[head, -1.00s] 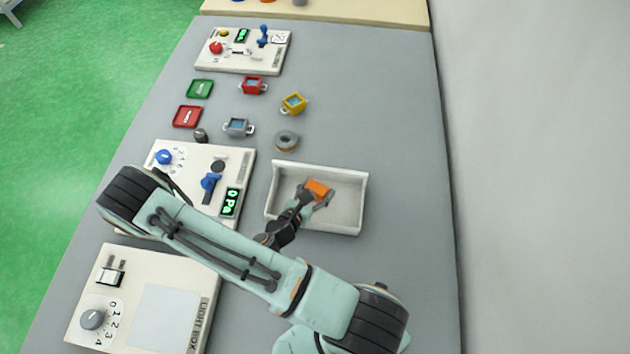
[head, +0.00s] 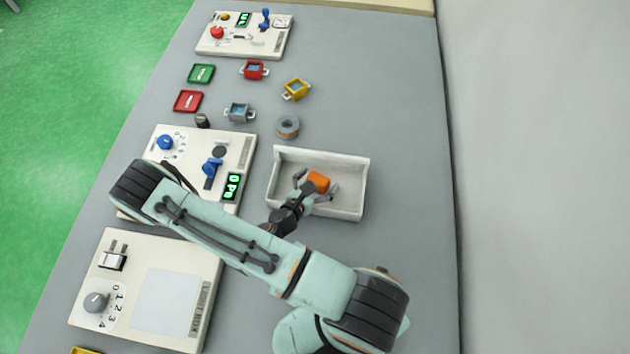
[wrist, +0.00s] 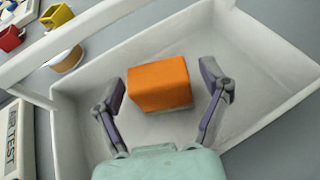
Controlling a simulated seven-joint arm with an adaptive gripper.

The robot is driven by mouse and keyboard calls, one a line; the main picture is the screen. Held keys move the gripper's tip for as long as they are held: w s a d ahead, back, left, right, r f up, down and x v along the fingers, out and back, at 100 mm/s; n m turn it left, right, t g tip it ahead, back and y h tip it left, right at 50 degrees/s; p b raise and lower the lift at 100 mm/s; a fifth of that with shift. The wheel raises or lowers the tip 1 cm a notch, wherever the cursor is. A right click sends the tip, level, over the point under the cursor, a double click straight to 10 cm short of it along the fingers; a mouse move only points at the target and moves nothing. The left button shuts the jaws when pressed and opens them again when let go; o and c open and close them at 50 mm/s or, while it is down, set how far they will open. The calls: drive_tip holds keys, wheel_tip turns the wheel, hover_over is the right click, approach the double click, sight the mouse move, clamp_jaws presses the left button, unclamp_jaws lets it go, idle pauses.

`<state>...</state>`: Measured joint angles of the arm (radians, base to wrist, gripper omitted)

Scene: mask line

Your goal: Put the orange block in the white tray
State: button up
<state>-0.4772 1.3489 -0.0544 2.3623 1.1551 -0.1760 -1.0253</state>
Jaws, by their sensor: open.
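The orange block (head: 318,181) is at the white tray (head: 349,166), inside its walls as seen from above. In the wrist view the orange block (wrist: 160,83) lies between my two spread fingers, with a visible gap on each side. The white tray's floor and walls (wrist: 265,68) surround it in that view. My gripper (head: 316,190) is open, reaching over the tray's near left wall. It also shows in the wrist view (wrist: 170,92). Whether the block rests flat on the tray floor is hard to tell.
Panels with dials and displays (head: 232,150) stand left of the tray, and a light box (head: 165,300) is nearer. The table right of the tray is clear.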

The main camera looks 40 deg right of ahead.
drive_tip(key=v, duration=1.1)
drive_tip(key=shift+a+r, duration=0.2)
drive_tip(key=shift+r, duration=0.1)
drive_tip(key=shift+s+a+r+m+g, duration=0.1)
drive_tip(key=shift+s+r+m+g, duration=0.1)
drive_tip(key=shift+m+g, duration=0.1)
drive_tip(key=s+a+r+m+g+y, duration=0.2)
drive_tip(key=s+r+m+y, duration=0.2)
drive_tip(key=r+m, duration=0.5)
drive_tip(key=s+a+r+m+g+y, duration=0.3)
drive_tip(key=s+r+m+y, duration=0.2)
drive_tip(key=r+m+y, duration=0.4)
drive_tip(key=m, duration=0.2)
drive_tip(key=shift+r+m, duration=0.25)
drive_tip(key=shift+m, duration=0.05)
drive_tip(key=shift+s+a, duration=0.1)
